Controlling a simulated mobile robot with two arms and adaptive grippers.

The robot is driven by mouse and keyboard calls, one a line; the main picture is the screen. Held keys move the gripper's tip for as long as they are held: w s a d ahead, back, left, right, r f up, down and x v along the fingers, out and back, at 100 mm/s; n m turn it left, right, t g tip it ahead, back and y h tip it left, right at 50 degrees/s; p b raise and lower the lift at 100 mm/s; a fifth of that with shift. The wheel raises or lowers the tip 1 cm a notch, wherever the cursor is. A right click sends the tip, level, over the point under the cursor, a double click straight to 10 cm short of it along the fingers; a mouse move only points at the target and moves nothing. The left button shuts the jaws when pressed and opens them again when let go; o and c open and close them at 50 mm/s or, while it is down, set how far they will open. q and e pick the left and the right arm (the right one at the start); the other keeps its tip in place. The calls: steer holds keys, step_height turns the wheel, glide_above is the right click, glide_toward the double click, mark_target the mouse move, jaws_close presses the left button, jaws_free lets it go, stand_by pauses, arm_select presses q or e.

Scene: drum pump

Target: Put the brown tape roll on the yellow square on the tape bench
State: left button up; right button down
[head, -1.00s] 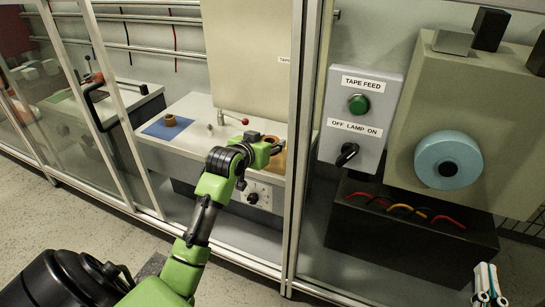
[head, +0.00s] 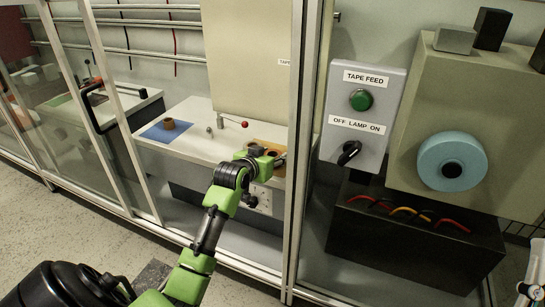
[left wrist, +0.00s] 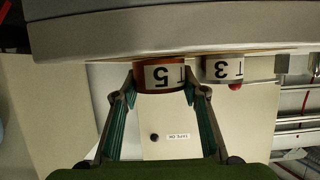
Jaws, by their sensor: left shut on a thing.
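The tape bench (head: 205,148) stands behind the frame, with an orange-yellow square (head: 284,148) at its right end. My left gripper (head: 276,157) is at that square. In the left wrist view, which is upside down, its fingers (left wrist: 160,85) are shut on a brown-red tape roll marked 5 (left wrist: 159,76). The roll sits at or just above the bench surface; contact is hard to tell. A second roll marked 3 (left wrist: 222,68) stands beside it, apart from the fingers. Another brown roll (head: 168,124) sits on a blue square (head: 155,134). My right gripper (head: 533,288) shows only partly at the lower right edge.
A red-knobbed lever (head: 243,124) rises behind the rolls. A frame post (head: 300,150) stands close to the right of my left gripper. The tape feed panel (head: 361,110) and a blue reel (head: 452,161) are further right. Glass doors are at left.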

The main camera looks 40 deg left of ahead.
arm_select(q)
steer(key=o, duration=0.9)
steer(key=shift+f, duration=0.15)
arm_select(e)
steer(key=shift+w+f, duration=0.1)
arm_select(q)
steer(key=shift+r, duration=0.2)
steer(key=shift+s, duration=0.2)
steer(key=p+v, duration=0.2)
steer(key=v, duration=0.3)
steer(key=shift+s+r, duration=0.15)
steer(key=shift+r, duration=0.05)
steer(key=shift+p+v, duration=1)
steer(key=shift+v, duration=2.1)
arm_select(e)
steer(key=w+f+g+h, duration=0.1)
steer(key=f+g, duration=0.4)
steer(key=f, duration=0.4)
steer(key=w+d+f+g+h, duration=0.1)
steer(key=f+g, duration=0.4)
steer(key=f, duration=0.5)
steer(key=shift+w+d+g+h, duration=0.25)
steer(key=shift+w+g+h, duration=0.15)
steer(key=shift+w+h, duration=0.4)
